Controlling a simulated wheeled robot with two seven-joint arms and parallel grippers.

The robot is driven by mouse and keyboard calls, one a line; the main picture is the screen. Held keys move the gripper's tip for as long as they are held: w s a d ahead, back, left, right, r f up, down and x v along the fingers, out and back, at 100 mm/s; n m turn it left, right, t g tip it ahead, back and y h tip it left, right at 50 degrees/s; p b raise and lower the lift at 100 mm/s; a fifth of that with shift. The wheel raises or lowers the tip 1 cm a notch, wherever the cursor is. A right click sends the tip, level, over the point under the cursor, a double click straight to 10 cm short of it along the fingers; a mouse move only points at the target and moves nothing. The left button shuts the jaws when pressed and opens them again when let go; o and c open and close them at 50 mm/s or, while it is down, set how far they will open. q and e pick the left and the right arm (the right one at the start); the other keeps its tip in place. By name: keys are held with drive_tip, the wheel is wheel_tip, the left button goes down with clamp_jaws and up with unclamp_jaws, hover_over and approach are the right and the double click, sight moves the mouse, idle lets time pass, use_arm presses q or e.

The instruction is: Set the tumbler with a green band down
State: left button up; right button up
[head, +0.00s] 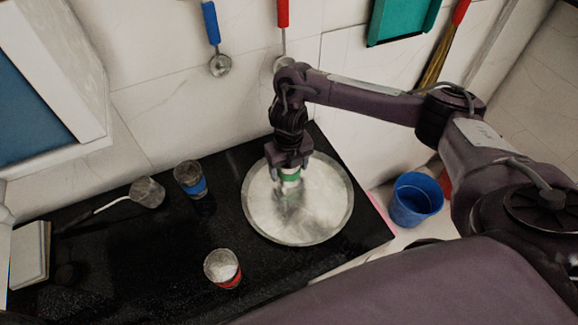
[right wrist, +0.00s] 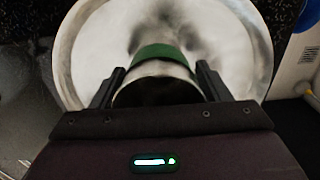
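The tumbler with a green band (head: 290,177) is at my right gripper (head: 291,168), over the round metal tray (head: 324,221). In the right wrist view the tumbler (right wrist: 161,67) sits between the two fingers of my right gripper (right wrist: 158,82), which close on its sides. The green band faces the tray (right wrist: 85,50). Its base is partly hidden, so I cannot tell whether it touches the tray. My left gripper is not in view.
A blue-banded tumbler (head: 188,177) and a red-banded tumbler (head: 222,267) stand on the black counter (head: 160,235) left of the tray. A long-handled ladle (head: 148,192) lies near the wall. A blue bucket (head: 415,200) is beyond the counter's right edge.

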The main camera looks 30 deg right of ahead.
drive_tip(key=shift+o, duration=0.9)
drive_tip(key=shift+r, duration=0.25)
wheel_tip(320, 180, up, 12)
drive_tip(key=p, duration=0.3)
drive_tip(key=shift+p, duration=0.3)
